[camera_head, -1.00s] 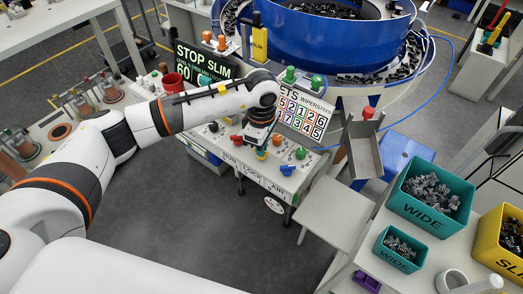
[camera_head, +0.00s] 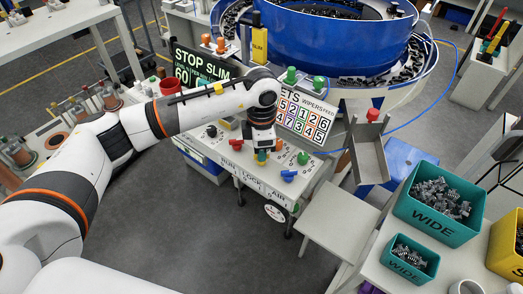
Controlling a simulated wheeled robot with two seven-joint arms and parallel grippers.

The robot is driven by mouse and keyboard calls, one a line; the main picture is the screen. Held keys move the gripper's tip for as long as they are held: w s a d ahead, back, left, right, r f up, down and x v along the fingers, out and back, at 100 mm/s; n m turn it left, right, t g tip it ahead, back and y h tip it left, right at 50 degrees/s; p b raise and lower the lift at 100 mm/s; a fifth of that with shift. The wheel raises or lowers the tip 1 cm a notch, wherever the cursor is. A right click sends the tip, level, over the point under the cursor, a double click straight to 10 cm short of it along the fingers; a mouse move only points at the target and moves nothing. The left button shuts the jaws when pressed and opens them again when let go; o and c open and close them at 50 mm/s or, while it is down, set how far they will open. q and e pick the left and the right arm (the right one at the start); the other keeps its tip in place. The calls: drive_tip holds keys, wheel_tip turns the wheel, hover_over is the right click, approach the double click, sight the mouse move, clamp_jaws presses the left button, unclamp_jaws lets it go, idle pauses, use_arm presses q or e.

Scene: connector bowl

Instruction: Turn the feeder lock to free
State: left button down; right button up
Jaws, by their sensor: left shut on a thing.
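The feeder console (camera_head: 258,182) stands in the middle, with the labels RUN, LOCK and AIR along its front edge. My left gripper (camera_head: 262,156) reaches down onto its top from the left. It is shut on a small yellow lock knob (camera_head: 261,160) above the LOCK label, and the gripper hides most of that knob. Which way the lock points cannot be told. A blue knob (camera_head: 288,174) sits to the right by the AIR label, and a green button (camera_head: 303,158) behind it. My right gripper is not in view.
A blue feeder bowl (camera_head: 310,45) stands behind the console. A sign with coloured numbers (camera_head: 303,118) and a red-topped chute (camera_head: 369,155) are close to the right of my gripper. Teal WIDE bins (camera_head: 425,225) stand at the right.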

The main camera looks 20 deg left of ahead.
use_arm(q)
drive_tip(key=shift+w+r, duration=0.1)
drive_tip(key=c, duration=1.5)
unclamp_jaws()
wheel_tip(320, 180, up, 12)
drive_tip(key=shift+b, duration=1.05)
